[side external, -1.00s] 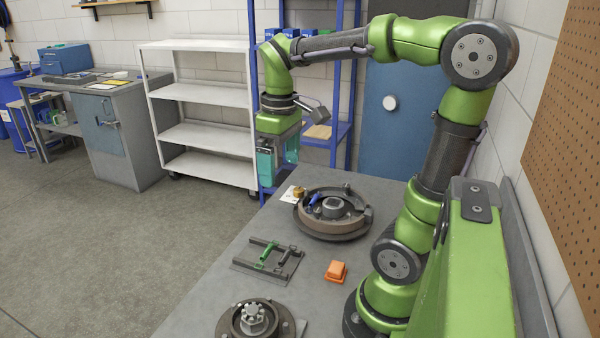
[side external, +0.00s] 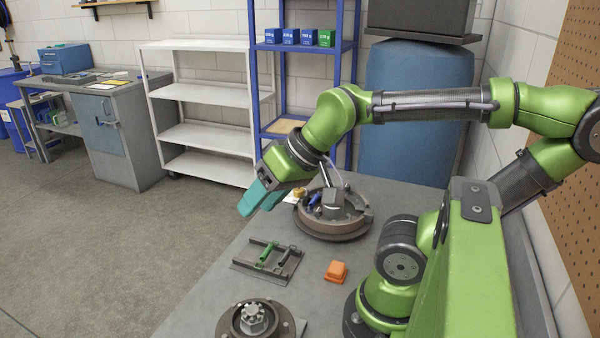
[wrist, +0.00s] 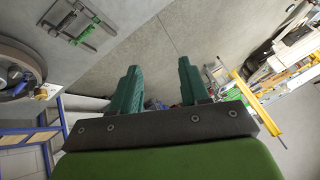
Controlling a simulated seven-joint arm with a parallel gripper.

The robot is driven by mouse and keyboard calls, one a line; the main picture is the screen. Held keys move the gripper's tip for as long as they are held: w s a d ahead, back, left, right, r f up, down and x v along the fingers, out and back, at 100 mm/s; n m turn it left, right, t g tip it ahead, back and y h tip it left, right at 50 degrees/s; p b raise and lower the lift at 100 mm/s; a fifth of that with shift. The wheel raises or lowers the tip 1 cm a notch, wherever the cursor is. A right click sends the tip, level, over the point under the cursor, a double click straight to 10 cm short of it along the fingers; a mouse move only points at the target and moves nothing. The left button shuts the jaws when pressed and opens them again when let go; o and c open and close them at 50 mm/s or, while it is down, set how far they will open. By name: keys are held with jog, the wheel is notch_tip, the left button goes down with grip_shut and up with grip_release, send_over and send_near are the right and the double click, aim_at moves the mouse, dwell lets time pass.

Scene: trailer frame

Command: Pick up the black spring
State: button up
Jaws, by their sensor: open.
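The black spring (side external: 283,256) lies in a grey metal holder (side external: 240,266) on the bench, to the right of a green spring (side external: 267,254). My gripper (side external: 254,203) is above and behind the holder in the side view, tilted with its teal fingers pointing down and left. It is apart from the black spring. In the wrist view my gripper (wrist: 157,68) is open and empty, with floor between its fingers.
A round brake drum assembly (side external: 340,227) with a blue spring (side external: 315,199) stands behind the holder. An orange block (side external: 336,271) is to its right and a hub (side external: 254,321) is in front. The bench's left edge drops to open floor.

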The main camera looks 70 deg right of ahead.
jog(key=m+g+h, duration=0.2)
jog(key=m+g, duration=0.5)
jog(key=m, duration=0.7)
send_over(285, 254)
notch_tip(285, 254, down, 6)
jog(key=shift+a+f, duration=0.1)
jog(key=shift+f, duration=8)
grip_shut()
